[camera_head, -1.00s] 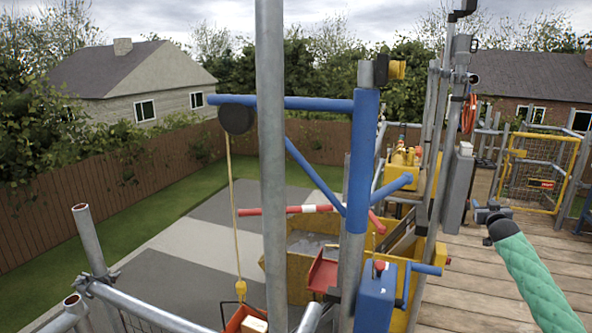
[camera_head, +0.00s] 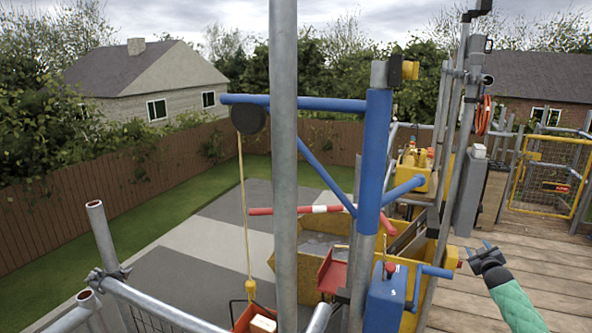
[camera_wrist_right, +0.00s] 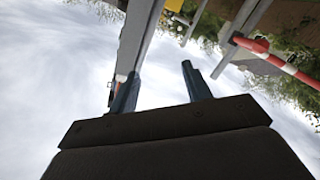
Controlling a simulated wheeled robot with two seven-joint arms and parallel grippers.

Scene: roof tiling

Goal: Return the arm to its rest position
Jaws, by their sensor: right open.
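My right arm, in a green padded sleeve, comes in from the lower right of the head view. Its gripper (camera_head: 482,253) is open and empty, held above the plank deck to the right of the blue hoist. In the right wrist view the two blue-grey fingers (camera_wrist_right: 160,88) stand apart with nothing between them, mostly against the sky. My left gripper is not in view.
A blue box with a crank (camera_head: 387,298) stands near my right gripper. A yellow mesh gate (camera_head: 548,185) stands at the right. The plank deck (camera_head: 540,270) looks clear.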

